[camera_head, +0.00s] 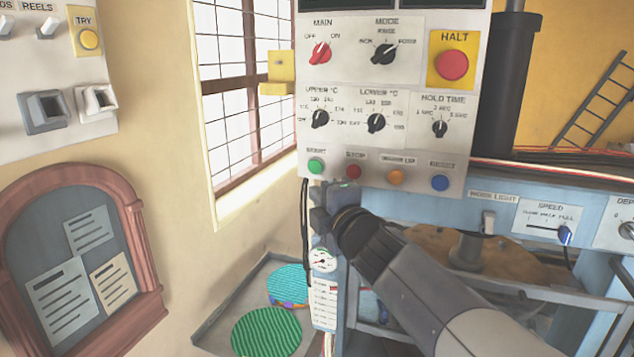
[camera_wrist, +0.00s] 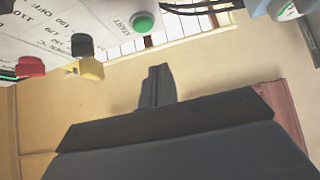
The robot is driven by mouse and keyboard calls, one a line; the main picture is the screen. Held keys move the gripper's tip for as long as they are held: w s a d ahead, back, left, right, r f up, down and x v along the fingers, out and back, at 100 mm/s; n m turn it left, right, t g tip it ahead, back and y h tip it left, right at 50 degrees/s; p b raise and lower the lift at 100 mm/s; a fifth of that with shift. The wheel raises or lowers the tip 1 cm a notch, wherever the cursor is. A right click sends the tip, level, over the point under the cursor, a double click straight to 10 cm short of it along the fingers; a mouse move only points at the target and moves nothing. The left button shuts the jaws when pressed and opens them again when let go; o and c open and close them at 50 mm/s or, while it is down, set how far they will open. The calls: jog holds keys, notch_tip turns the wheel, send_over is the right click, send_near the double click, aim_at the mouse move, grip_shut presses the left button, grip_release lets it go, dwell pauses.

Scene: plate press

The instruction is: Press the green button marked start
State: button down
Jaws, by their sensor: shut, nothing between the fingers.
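The green start button (camera_head: 316,166) is at the left end of the bottom row on the pale control panel (camera_head: 345,75). It also shows near the top of the wrist view (camera_wrist: 143,22), with its START label beside it. My gripper (camera_head: 320,205) is just below the button in the head view. In the wrist view its shut fingers (camera_wrist: 157,82) are dark and empty, and the tips appear apart from the button. The exact gap in depth is hard to tell.
A red stop button (camera_head: 353,172), an orange button (camera_head: 396,177) and a blue button (camera_head: 440,183) share the row. The red halt button (camera_head: 453,65) is higher up. A yellow bracket (camera_head: 278,75) sticks out at the panel's left edge. A tray (camera_head: 228,300) stands below.

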aim_at(316, 166)
jog(key=w, duration=0.2)
jog(key=w+p, duration=0.1)
jog(key=w, duration=0.2)
jog(key=w+p, duration=0.1)
jog(key=w, duration=0.2)
jog(key=shift+a, duration=0.25)
jog(key=shift+s, duration=0.1)
